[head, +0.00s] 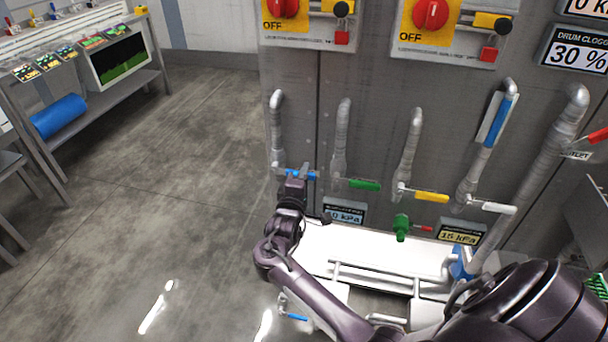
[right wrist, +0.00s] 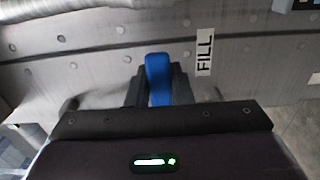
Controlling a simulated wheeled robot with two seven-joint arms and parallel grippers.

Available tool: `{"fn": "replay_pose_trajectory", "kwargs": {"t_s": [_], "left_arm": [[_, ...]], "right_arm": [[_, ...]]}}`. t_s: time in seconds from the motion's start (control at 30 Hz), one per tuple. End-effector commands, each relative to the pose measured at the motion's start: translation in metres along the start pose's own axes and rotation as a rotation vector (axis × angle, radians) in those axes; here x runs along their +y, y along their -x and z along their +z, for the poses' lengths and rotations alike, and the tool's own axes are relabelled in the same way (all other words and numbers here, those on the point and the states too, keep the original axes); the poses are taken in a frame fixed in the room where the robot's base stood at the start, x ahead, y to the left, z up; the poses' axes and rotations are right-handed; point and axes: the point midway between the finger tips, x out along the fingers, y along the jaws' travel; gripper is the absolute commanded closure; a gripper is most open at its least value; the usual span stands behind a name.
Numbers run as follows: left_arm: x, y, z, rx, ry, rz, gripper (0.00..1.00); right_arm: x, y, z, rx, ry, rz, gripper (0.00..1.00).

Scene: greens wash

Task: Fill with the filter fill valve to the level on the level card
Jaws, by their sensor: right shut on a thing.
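The blue valve handle (head: 312,175) sits on the leftmost pipe of the grey panel, pointing roughly level to the right. In the right wrist view the blue handle (right wrist: 159,78) stands between the two fingers, beside a white label reading FILL (right wrist: 204,52). My right gripper (head: 296,176) is shut on this handle and hides part of it. A blue and white upright strip (head: 497,120) is in front of another pipe; I cannot tell whether it is a level gauge. No level card can be made out for certain. My left gripper is not in view.
Green (head: 365,185), yellow (head: 431,197) and white (head: 499,208) handles line the pipes to the right. A white trough (head: 375,248) lies below. A display (head: 579,56) reads 30 %. A bench (head: 100,84) stands at left; the floor between is clear.

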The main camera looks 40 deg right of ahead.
Motion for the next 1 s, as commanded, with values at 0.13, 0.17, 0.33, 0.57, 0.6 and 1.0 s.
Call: {"fn": "replay_pose_trajectory", "kwargs": {"t_s": [0.13,0.17,0.33,0.57,0.6,1.0], "left_arm": [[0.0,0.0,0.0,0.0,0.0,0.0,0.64],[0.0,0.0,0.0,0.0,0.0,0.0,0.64],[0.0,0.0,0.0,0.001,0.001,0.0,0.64],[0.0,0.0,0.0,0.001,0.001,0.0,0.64],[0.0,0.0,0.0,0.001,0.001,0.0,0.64],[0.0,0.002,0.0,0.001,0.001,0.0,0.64]], "right_arm": [[-0.003,0.001,0.001,-0.001,-0.002,-0.006,1.0],[-0.003,0.001,0.001,-0.001,-0.002,-0.006,1.0],[-0.002,0.001,0.0,-0.001,-0.001,-0.005,0.61],[-0.001,0.0,0.0,-0.001,0.0,-0.003,0.58],[-0.001,0.001,0.0,0.0,0.0,-0.003,0.58],[-0.002,0.054,0.0,0.0,-0.001,-0.007,0.58]]}}
